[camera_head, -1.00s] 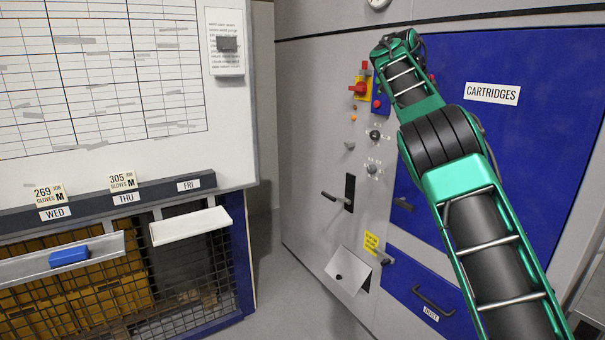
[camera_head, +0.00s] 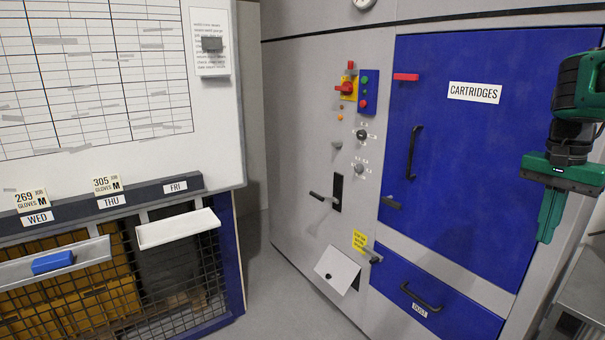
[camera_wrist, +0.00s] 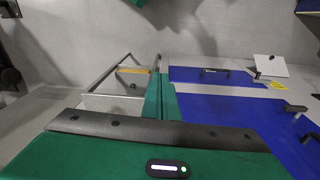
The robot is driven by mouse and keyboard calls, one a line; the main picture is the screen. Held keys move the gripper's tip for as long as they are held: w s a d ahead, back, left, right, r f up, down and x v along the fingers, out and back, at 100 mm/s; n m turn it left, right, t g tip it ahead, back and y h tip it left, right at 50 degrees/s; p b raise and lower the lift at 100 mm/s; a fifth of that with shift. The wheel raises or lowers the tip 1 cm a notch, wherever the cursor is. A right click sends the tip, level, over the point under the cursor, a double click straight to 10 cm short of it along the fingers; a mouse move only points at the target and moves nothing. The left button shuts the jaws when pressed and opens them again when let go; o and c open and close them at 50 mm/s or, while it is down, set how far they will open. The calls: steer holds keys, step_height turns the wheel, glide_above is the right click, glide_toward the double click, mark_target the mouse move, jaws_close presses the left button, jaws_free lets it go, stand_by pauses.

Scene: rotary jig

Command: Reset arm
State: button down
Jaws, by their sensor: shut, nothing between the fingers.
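My gripper (camera_head: 551,214) hangs at the right of the head view, pointing down, in front of the right part of the blue cartridges door (camera_head: 455,140). Its green fingers are together with nothing between them. In the wrist view the shut fingers (camera_wrist: 159,98) stand in the middle and the blue panels lie beyond them to the right. The gripper is apart from the door's black handle (camera_head: 413,152).
A grey cabinet carries a control panel with a red switch (camera_head: 345,88), knobs and a black lever (camera_head: 325,200). A blue lower drawer (camera_head: 440,305) is below the door. A rack with a white tray (camera_head: 178,228) stands left. A grey table (camera_head: 580,290) is at the lower right.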

steer(key=s+a+f+n, duration=0.2)
steer(key=s+a+f, duration=0.1)
steer(key=s, duration=0.3)
steer(key=s+a+f+n, duration=0.2)
steer(key=s+a+f, duration=0.2)
steer(key=s, duration=0.3)
steer(key=s+a+f+n+y, duration=0.1)
steer(key=s+a+f+n, duration=0.1)
steer(key=s+f, duration=0.3)
steer(key=shift+s+a+f, duration=0.35)
steer(key=shift+s+a, duration=0.3)
steer(key=shift+a, duration=0.2)
steer(key=shift+w+f, duration=0.25)
steer(key=shift+w, duration=0.35)
steer(key=shift+w, duration=0.15)
